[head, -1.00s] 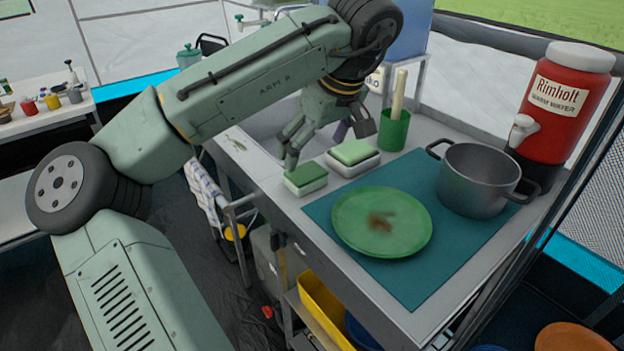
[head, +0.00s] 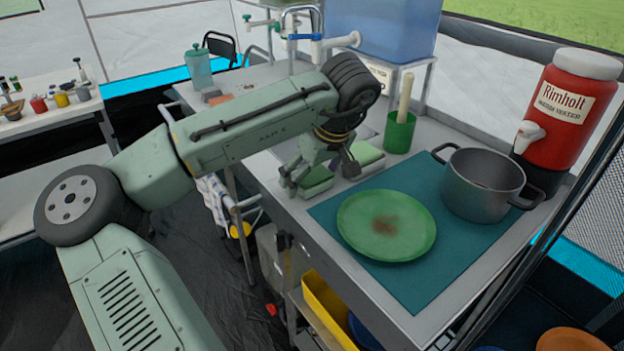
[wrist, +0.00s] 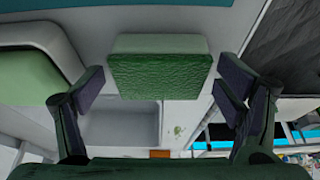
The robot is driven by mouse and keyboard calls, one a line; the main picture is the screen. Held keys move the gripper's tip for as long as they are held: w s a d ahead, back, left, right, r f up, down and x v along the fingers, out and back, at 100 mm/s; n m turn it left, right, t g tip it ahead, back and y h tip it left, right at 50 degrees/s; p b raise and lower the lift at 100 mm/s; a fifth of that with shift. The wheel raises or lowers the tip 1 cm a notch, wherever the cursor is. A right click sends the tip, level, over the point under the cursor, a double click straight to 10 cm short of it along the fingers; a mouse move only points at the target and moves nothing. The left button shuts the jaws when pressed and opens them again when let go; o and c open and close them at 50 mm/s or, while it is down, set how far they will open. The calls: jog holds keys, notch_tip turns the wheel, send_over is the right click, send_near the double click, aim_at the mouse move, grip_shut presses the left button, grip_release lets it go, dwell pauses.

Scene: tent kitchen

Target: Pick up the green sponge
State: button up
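A green sponge with a pale lower layer (head: 317,178) lies near the front edge of the counter. In the wrist view this sponge (wrist: 160,75) sits between my two fingers, with a gap on each side. My gripper (head: 318,172) is open and low around it, one finger on either side. In the head view the fingers hide part of the sponge.
A green plate (head: 385,240) with a brown stain and a grey pot (head: 482,182) stand on a teal mat (head: 410,290) to the right. A green cup (head: 399,133) with an upright handle in it stands behind the sponges. A red water dispenser (head: 560,110) stands at the back right.

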aim_at(313, 174)
jog(key=c, duration=1)
jog(key=shift+o, duration=0.2)
jog(key=shift+r, duration=0.5)
notch_tip(313, 174, up, 2)
jog(key=shift+r+b, duration=0.1)
jog(key=shift+b, duration=0.4)
jog(key=s+a+r+b, duration=0.1)
jog(key=s+a, duration=0.1)
jog(key=s, duration=0.5)
jog(key=s+a+b, duration=0.1)
jog(key=s+a, duration=0.2)
jog(key=s, duration=0.5)
jog(key=shift+s+r+b, duration=0.15)
jog(key=shift+r+b, duration=0.15)
jog(key=shift+r, duration=0.1)
jog(key=o, duration=0.4)
jog(key=shift+c, duration=0.2)
jog(key=c, duration=0.5)
